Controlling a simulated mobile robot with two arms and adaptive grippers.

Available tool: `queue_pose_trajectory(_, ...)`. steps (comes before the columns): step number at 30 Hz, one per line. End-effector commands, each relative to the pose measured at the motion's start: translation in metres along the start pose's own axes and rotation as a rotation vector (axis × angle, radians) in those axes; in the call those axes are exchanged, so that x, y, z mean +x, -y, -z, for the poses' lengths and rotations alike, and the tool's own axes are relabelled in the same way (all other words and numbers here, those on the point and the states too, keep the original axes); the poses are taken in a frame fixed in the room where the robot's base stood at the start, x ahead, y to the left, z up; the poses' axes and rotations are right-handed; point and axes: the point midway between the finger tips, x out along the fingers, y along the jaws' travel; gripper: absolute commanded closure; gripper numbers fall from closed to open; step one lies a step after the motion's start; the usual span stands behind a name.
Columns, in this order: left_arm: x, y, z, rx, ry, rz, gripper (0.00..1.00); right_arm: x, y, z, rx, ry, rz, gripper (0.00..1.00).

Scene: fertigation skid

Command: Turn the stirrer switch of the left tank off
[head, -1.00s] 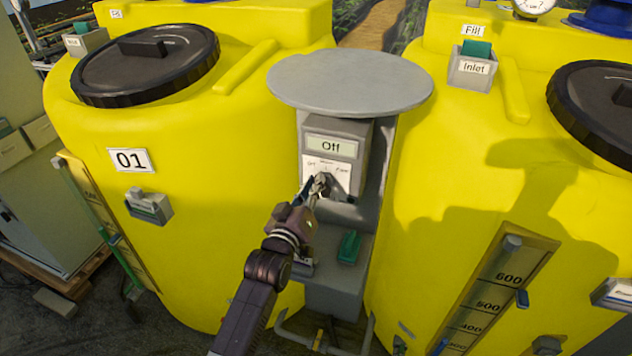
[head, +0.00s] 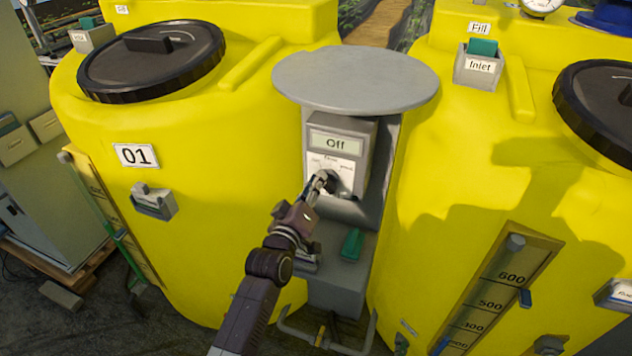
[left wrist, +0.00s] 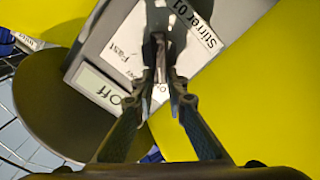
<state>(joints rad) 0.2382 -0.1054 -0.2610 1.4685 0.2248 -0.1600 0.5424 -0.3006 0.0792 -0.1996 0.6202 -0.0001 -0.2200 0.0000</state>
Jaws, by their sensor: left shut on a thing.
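The grey stirrer switch box (head: 358,160) stands between two yellow tanks, below a round grey plate. Its display (head: 335,143) reads "Off". In the left wrist view the box carries a "Stirrer 01" label (left wrist: 194,24), and the display (left wrist: 100,87) again reads "Off". My left gripper (head: 321,181) is at the front of the box, shut on the switch knob. Its fingertips also show in the left wrist view (left wrist: 161,82); they cover most of the knob and part of the dial. The left tank (head: 225,200) bears the number 01. My right gripper is not in view.
The round grey plate (head: 356,78) overhangs the box. A green switch (head: 351,244) sits on a ledge below it. The right tank (head: 440,200) stands close on the other side. A small grey box (head: 153,202) is fixed to the left tank's front.

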Motion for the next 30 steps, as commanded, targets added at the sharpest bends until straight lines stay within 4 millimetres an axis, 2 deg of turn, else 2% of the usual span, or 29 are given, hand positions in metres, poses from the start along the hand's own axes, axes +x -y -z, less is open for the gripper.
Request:
queue_pose_trajectory(1,0.0,0.001,-0.001,-0.002,0.001,0.001,0.84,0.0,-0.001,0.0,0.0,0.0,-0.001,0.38)
queue_pose_trajectory(5,0.0,0.001,-0.001,-0.001,0.001,0.001,0.7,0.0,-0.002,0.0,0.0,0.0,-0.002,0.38)
queue_pose_trajectory(13,-0.001,0.0,0.0,0.0,0.001,0.001,0.7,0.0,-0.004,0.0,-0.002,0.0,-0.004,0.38)
queue_pose_trajectory(17,-0.007,0.001,-0.001,0.0,0.001,0.001,0.7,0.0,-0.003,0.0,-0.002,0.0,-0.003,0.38)
queue_pose_trajectory(20,-0.02,0.001,-0.001,0.0,0.0,0.001,0.7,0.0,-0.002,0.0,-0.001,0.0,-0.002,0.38)
queue_pose_trajectory(30,-0.088,0.002,-0.002,-0.001,0.003,0.002,0.7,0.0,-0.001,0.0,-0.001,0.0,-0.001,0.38)
